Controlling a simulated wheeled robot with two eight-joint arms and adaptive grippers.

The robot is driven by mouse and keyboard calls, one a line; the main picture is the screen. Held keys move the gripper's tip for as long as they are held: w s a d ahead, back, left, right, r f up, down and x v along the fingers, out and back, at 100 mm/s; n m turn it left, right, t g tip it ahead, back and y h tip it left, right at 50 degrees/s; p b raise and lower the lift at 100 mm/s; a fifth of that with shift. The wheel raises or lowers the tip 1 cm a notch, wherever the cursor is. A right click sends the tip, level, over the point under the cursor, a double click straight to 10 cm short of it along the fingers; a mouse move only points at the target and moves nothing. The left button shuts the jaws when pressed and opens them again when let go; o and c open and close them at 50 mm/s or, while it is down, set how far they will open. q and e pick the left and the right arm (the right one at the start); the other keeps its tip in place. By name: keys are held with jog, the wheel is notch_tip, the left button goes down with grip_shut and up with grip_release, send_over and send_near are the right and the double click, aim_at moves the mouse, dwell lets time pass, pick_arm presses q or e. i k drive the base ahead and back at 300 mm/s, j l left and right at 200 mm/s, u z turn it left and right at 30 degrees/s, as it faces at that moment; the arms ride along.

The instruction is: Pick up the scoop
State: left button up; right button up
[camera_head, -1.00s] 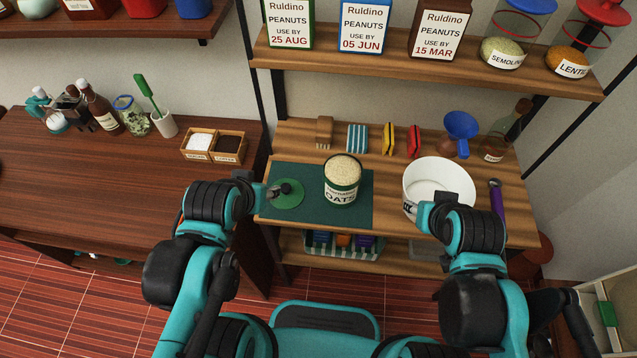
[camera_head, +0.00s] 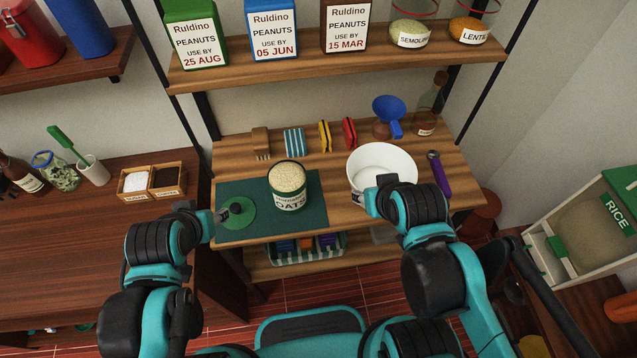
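A tool with a purple handle (camera_head: 440,178) and a small metal head lies on the wooden shelf right of the white bowl; it looks like the scoop. My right gripper (camera_head: 359,197) is at the front left of the white bowl (camera_head: 383,157), left of the scoop and apart from it. My own wrist partly hides its fingers and the bowl's front. My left gripper (camera_head: 223,214) is beside the black knob of a green lid (camera_head: 238,226) on the dark green mat (camera_head: 313,217). Its fingers are too small to read.
An open oats tin (camera_head: 288,196) stands on the mat. A blue funnel (camera_head: 389,108) and a bottle (camera_head: 428,108) stand behind the bowl. A rice bin (camera_head: 612,215) is at the far right. A shelf with peanut boxes (camera_head: 273,36) overhangs the back.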

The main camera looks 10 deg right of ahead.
aim_at(433, 157)
jog(key=z, duration=1.45)
